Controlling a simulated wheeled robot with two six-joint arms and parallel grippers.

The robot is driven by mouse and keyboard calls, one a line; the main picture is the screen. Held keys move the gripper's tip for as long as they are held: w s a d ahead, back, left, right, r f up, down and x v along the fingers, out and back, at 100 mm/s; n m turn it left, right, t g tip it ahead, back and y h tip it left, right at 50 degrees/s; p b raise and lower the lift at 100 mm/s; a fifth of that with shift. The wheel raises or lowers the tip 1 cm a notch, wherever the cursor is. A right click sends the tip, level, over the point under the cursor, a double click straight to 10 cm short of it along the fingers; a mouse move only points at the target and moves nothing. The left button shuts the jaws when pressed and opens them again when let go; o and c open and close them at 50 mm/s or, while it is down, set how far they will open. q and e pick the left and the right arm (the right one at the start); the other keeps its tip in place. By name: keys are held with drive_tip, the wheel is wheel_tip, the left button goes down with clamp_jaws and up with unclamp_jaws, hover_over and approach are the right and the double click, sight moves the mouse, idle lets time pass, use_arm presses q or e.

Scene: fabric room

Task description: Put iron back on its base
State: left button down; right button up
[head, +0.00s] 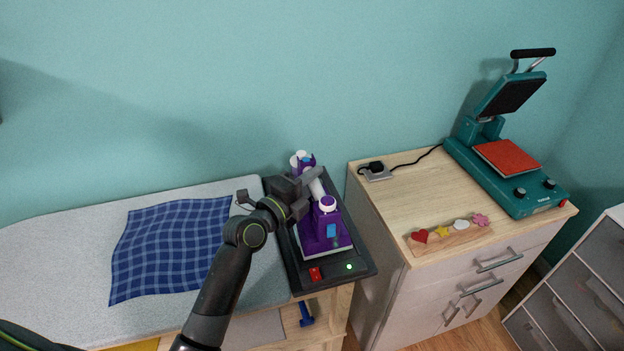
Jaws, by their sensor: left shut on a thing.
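The purple and white iron (328,228) is over the black base (359,258) at the right end of the ironing surface. The base has a red switch and a lit green light at its front edge. My left gripper (312,182) is shut on the iron at its handle. The iron's sole appears level and close to the base; I cannot tell whether it touches. My gripper and wrist hide part of the handle and the base's left side. My right gripper is not in view.
A blue checked cloth (172,246) lies on the grey ironing surface (60,250). To the right, a wooden cabinet (400,210) holds a teal heat press (520,192), a socket block (376,171) and a strip of colored shapes (450,237). A narrow gap separates table and cabinet.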

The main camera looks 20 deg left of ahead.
use_arm(q)
drive_tip(key=c, duration=1.2)
unclamp_jaws()
drive_tip(key=shift+s, duration=0.1)
drive_tip(key=shift+r, duration=0.15)
drive_tip(key=b+v, duration=0.2)
drive_tip(key=v, duration=1)
drive_tip(key=shift+b, duration=0.3)
